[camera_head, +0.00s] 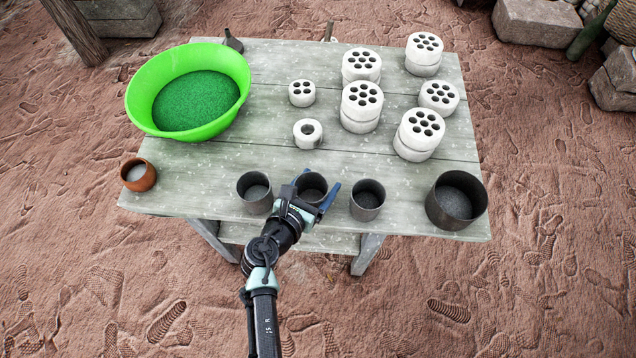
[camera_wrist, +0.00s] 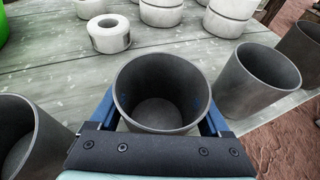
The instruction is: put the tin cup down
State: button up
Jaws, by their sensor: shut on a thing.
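My gripper (camera_head: 316,192) is shut on a dark grey tin cup (camera_head: 311,182) at the front edge of the table (camera_head: 230,165). In the wrist view the cup (camera_wrist: 162,82) stands upright between the two blue fingers, with its open mouth up and nothing in it that I can make out. Its lower part is hidden, so I cannot tell whether it touches the table top. A similar cup stands to its left (camera_head: 255,192) and another to its right (camera_head: 367,199), both apart from it.
A larger dark pot (camera_head: 456,200) stands at the front right corner. A small orange pot (camera_head: 138,174) stands at the front left. A green basin (camera_head: 190,90) and several white perforated cylinders (camera_head: 361,105) occupy the back. A white ring (camera_head: 308,133) lies behind the held cup.

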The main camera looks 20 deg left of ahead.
jog(key=shift+f, duration=0.2)
jog(key=o, duration=1.3)
jog(key=shift+o, duration=0.2)
jog(key=shift+r, duration=0.15)
